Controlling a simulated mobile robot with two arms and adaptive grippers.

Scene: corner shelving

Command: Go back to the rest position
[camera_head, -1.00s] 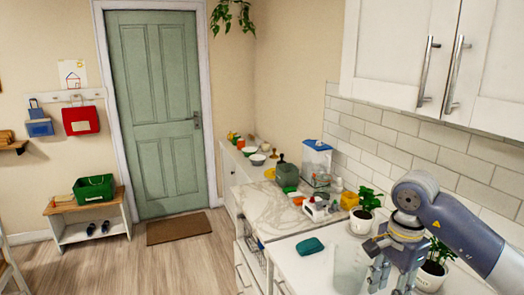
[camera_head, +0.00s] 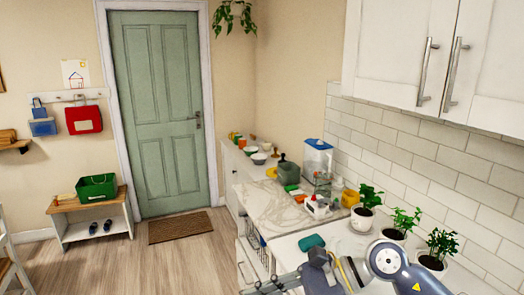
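My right arm reaches in at the bottom right of the head view. My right gripper (camera_head: 272,287) lies low over the near end of the counter and points left. The bottom edge cuts it off, so I cannot tell whether its fingers are open or shut. No held thing shows in it. My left gripper is not in view.
The white counter (camera_head: 290,250) runs along the right wall. A teal item (camera_head: 311,242) lies beside the arm. Potted plants (camera_head: 436,250) stand close behind it. The wooden floor (camera_head: 180,265) at left is clear.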

